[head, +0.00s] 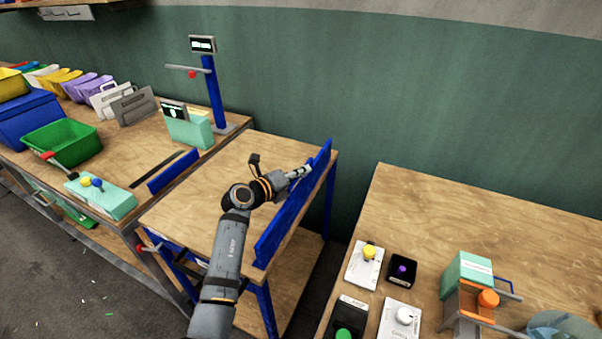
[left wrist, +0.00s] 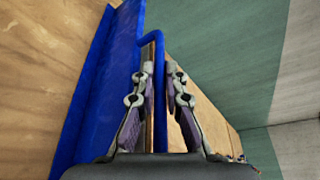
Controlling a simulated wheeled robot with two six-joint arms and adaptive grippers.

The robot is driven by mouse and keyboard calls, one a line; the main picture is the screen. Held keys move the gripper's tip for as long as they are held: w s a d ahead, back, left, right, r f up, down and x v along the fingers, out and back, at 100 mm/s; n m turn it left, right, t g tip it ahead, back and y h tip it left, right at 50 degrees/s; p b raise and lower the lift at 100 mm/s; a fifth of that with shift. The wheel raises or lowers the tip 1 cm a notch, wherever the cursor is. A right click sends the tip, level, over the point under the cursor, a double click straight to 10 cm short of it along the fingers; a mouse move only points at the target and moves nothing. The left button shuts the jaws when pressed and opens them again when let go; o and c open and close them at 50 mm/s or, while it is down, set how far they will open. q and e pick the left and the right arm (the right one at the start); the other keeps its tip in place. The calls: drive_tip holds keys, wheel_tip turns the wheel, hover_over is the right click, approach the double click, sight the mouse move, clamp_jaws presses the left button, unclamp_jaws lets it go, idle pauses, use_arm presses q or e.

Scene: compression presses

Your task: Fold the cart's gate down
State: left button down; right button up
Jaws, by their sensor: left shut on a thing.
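The cart (head: 185,205) has a wooden top and blue legs. Its gate (head: 284,218) is a long blue panel standing up along the cart's right edge. In the left wrist view the gate (left wrist: 110,75) runs along the left of the fingers. A thin blue bar, the gate's handle (left wrist: 159,100), stands out from it between the two fingers. My left gripper (head: 303,171) reaches over the cart top to the gate's far half and is shut on that handle; it also shows in the left wrist view (left wrist: 159,80). My right gripper is out of view.
A wooden table (head: 450,208) with button boxes stands to the right, across a narrow gap from the cart. A bench to the left bears a green bin (head: 62,140), a blue bin (head: 25,118) and a blue post (head: 213,95). The cart top is bare.

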use_arm(q)
drive_tip(key=w+a+f+n+t+h+b, duration=0.1)
drive_tip(key=w+a+f+n+h+b, duration=0.1)
drive_tip(key=a+n, duration=0.3)
drive_tip(key=shift+w+a+n+h, duration=0.3)
drive_tip(key=shift+w+a+n, duration=0.15)
drive_tip(key=shift+a, duration=0.65)
